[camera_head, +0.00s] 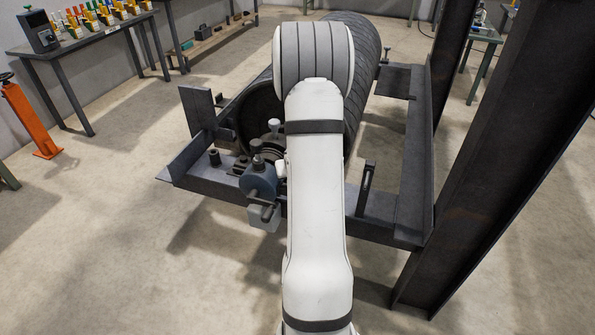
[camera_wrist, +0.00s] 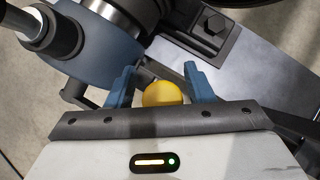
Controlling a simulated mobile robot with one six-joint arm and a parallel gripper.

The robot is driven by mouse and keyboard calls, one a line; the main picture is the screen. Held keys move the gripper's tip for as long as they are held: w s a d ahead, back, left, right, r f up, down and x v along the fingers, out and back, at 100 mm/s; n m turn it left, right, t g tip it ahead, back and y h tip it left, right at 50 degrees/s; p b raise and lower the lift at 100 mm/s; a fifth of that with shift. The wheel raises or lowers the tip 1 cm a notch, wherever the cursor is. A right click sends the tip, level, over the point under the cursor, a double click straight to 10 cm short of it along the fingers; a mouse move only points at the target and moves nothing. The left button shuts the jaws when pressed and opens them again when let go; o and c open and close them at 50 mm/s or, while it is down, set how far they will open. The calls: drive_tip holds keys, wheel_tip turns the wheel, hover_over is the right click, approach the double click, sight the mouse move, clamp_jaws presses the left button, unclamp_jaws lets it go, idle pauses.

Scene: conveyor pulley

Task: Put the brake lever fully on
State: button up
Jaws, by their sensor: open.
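A round yellow knob (camera_wrist: 162,94) shows in the wrist view between the two blue fingers of my gripper (camera_wrist: 160,70). I take it for the brake lever's knob; the rest of the lever cannot be made out. The fingers stand apart, with a visible gap on each side of the knob. A blue rounded housing (camera_wrist: 95,50) lies just beyond and left of the fingers. In the head view, a blue housing (camera_head: 258,181) sits at the near end of the pulley frame. My arm covers part of that area, and I cannot make out my gripper or the knob there.
The dark pulley drum (camera_head: 362,65) lies in a steel frame (camera_head: 385,233). Tall dark steel uprights (camera_head: 500,150) stand close on the right. A bolted bracket (camera_wrist: 208,25) is beyond the fingers. A bench (camera_head: 85,42) and an orange stand (camera_head: 30,120) are at left. Open floor lies lower left.

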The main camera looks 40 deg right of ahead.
drive_tip(key=p+v, duration=0.3)
drive_tip(key=v, duration=0.4)
drive_tip(key=shift+r, duration=0.3)
drive_tip(key=shift+s+a, duration=0.1)
drive_tip(key=shift+a, duration=0.05)
